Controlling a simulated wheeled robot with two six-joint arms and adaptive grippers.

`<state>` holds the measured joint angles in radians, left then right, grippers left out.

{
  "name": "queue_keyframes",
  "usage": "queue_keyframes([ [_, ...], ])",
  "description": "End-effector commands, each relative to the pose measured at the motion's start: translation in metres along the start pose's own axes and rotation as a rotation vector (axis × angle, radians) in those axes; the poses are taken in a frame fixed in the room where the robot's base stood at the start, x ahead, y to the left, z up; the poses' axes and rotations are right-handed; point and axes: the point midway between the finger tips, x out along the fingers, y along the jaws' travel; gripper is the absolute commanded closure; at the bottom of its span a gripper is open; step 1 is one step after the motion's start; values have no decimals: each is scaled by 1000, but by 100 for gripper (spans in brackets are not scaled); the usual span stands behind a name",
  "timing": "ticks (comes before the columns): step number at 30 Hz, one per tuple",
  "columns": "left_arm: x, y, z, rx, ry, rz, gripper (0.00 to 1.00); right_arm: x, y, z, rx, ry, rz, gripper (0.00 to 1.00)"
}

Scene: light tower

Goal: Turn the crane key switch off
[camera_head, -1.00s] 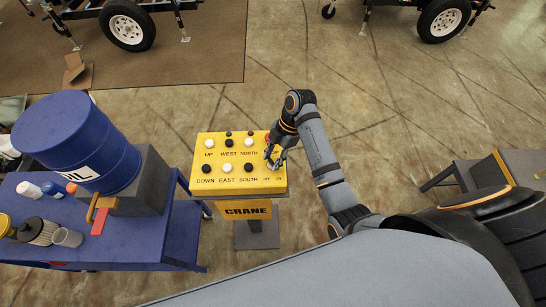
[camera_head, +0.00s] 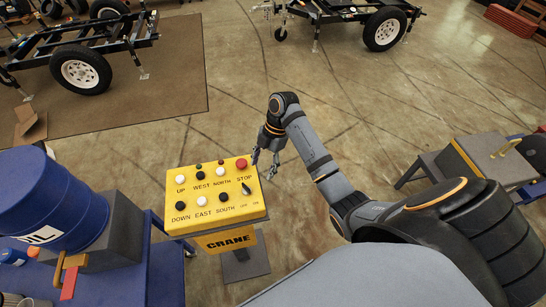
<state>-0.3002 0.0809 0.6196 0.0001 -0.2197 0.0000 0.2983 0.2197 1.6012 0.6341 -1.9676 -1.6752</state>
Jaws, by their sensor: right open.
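The yellow crane control box (camera_head: 222,210) stands on a pedestal left of centre. Its key switch (camera_head: 246,189) is a small dark knob at the right side of the panel, above the small OFF and ON labels. Its exact angle is too small to tell. My right gripper (camera_head: 262,167) is open and empty, just beyond the panel's right edge, close to the red STOP button (camera_head: 241,163) and apart from the key switch. My left gripper is not in view.
Black and white push buttons (camera_head: 202,201) cover the rest of the panel. A blue cart (camera_head: 165,262) with a blue oil drum (camera_head: 45,205) stands at the left.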

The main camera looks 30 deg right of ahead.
Motion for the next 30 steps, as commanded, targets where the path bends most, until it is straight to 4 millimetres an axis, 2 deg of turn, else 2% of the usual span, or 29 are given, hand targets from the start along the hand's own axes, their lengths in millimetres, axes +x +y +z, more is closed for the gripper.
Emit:
queue_keyframes([
  [1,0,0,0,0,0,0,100,-5,-1,13,4,-4,-1,40],
  [3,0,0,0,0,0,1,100,-11,0,27,4,-3,-2,40],
  [9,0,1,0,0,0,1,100,-21,0,51,1,0,0,40],
  [26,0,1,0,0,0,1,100,-22,0,54,1,1,0,40],
  [29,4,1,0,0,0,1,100,-8,-1,60,43,-1,4,40],
  [30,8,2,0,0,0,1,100,7,-2,67,93,-5,8,40],
])
